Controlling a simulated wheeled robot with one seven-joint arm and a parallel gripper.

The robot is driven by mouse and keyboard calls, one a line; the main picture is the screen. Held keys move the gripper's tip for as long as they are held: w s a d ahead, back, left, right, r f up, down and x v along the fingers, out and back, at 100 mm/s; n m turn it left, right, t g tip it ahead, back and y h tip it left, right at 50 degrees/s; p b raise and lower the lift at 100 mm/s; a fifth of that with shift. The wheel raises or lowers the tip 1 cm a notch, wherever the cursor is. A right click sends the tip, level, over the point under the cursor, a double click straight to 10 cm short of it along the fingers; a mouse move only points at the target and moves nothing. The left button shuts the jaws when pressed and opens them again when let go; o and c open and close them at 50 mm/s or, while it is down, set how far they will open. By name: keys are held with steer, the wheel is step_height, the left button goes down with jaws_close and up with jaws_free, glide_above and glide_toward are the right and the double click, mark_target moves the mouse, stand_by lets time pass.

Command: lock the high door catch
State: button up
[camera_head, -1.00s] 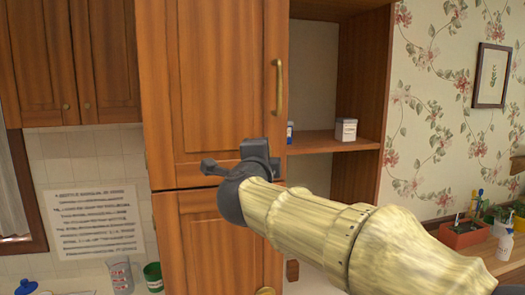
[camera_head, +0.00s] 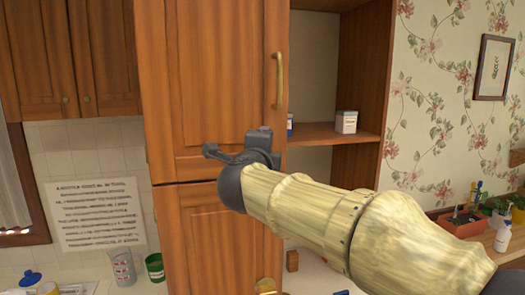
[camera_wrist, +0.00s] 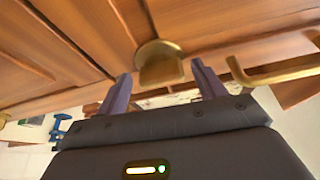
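The tall wooden cabinet's upper door (camera_head: 215,70) is shown with its front flush, and a brass handle (camera_head: 279,80) stands at its right edge. In the wrist view a brass catch (camera_wrist: 160,62) with a rounded plate and a protruding tab sits on the wood, left of the brass handle (camera_wrist: 275,72). My gripper (camera_head: 236,147) is in front of the door's lower part. In the wrist view my gripper (camera_wrist: 161,80) has its two fingers apart, one on each side of the catch's tab. Whether they touch it cannot be told. In the head view the catch is hidden behind my gripper.
An open shelf (camera_head: 325,134) with a white box (camera_head: 346,121) is right of the door. A lower door (camera_head: 215,235) is below. Cups (camera_head: 123,268) stand on the counter at lower left. Planters and a bottle (camera_head: 503,235) stand at right.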

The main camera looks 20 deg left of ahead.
steer(key=shift+s, duration=0.15)
steer(key=s+d+b, duration=0.2)
steer(key=s+b, duration=0.3)
steer(key=s, duration=1.2)
steer(key=shift+d+r, duration=0.3)
steer(key=shift+d, duration=0.05)
